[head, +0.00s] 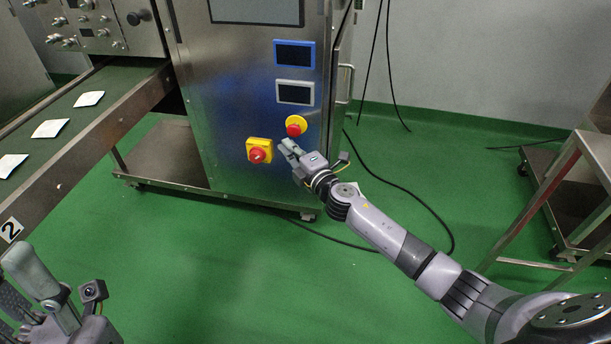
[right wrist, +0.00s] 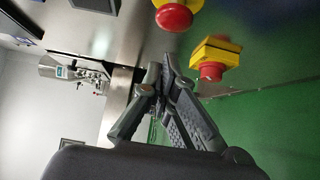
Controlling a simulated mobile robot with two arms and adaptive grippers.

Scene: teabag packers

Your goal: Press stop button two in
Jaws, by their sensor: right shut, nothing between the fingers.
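A round red button on a yellow ring (head: 296,125) sits on the front of the steel cabinet, below two small displays. A red knob on a square yellow plate (head: 259,152) is lower and to its left. Both show in the right wrist view, the round button (right wrist: 174,16) at the top and the knob (right wrist: 211,71) right of it. My right gripper (head: 286,146) is shut and empty, its tips between and just below the two; contact cannot be told. My left gripper (head: 22,272) is at the lower left, partly cut off, away from the cabinet.
A conveyor (head: 70,115) with several white packets and a "2" label runs along the left. The steel cabinet (head: 225,100) stands on a wheeled base. Cables lie on the green floor (head: 200,270). A metal frame (head: 545,190) stands at the right.

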